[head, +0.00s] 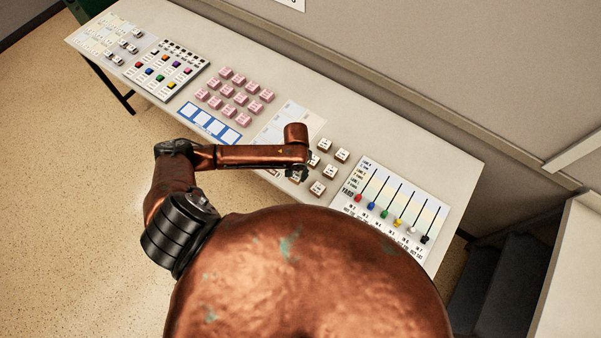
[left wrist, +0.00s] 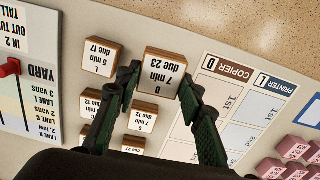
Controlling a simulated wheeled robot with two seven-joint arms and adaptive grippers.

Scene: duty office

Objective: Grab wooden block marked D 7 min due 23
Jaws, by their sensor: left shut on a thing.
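The wooden block marked D, 7 min, due 23 (left wrist: 161,72), has a white label with black print and tan wooden sides. In the left wrist view it sits between the two dark green fingers of my left gripper (left wrist: 160,92), which is shut on it. It looks larger than the blocks around it; I cannot tell whether it is clear of the table. In the head view my left gripper (head: 298,174) is over the front part of the block group and mostly hides this block. My right gripper is not in view.
Similar blocks stand close by, such as the L block, 5 min, due 17 (left wrist: 101,55), and a C block (left wrist: 142,120). The printer and copier sheet (left wrist: 232,85) lies beside them. Pink blocks (head: 235,92) and the yard board with sliders (head: 395,205) share the long table (head: 400,140).

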